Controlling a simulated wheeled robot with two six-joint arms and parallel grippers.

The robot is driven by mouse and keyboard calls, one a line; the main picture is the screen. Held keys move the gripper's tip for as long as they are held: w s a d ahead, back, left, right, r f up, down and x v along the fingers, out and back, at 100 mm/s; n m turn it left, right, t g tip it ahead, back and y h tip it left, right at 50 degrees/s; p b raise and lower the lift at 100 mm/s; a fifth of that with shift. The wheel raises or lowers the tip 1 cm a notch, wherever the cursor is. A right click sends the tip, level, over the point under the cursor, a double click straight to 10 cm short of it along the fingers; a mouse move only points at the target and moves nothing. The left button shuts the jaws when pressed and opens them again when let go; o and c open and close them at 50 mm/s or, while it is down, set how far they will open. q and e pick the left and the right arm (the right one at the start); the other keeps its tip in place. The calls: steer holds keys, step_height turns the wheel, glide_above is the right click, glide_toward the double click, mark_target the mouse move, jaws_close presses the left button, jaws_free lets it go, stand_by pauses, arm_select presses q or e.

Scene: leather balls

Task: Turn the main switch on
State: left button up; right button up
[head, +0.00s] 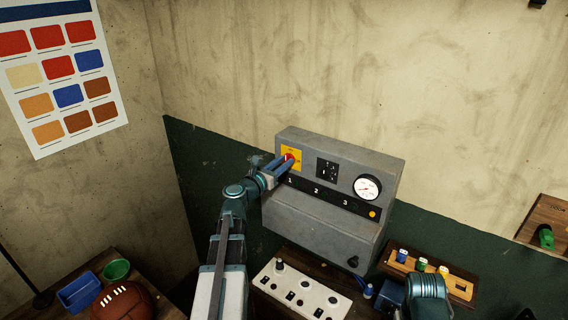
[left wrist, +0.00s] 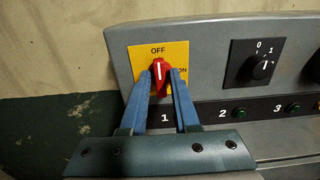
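The main switch is a red knob (head: 290,158) on a yellow plate at the upper left of a grey control box (head: 330,212). In the left wrist view the red knob (left wrist: 160,72) has its white mark upright, pointing at OFF; ON is at the plate's right. My left gripper (left wrist: 163,78) has one blue finger on each side of the knob, and the knob fills the gap between the tips. In the head view my left gripper (head: 281,165) reaches the knob from the lower left. My right arm shows at the lower right; its fingers are not clear.
The box also carries a black selector (head: 327,169), a gauge (head: 368,187) and a numbered strip. Below it lies a white panel with knobs (head: 300,292). A wooden tray (head: 459,288) is at right. A brown ball (head: 123,301), blue bin (head: 79,293) and green bowl (head: 116,270) are lower left.

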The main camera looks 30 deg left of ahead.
arm_select(q)
jaws_close()
steer(key=shift+m, duration=0.4)
steer(key=shift+d+f+m, duration=0.1)
steer(key=shift+m, duration=2.75)
steer(key=shift+d+f+m, duration=0.1)
steer(key=shift+m, duration=2.8)
steer(key=shift+d+f+m, duration=0.1)
steer(key=shift+m, duration=2.75)
steer(key=shift+b, duration=0.3)
steer(key=shift+o, duration=1.9)
jaws_free()
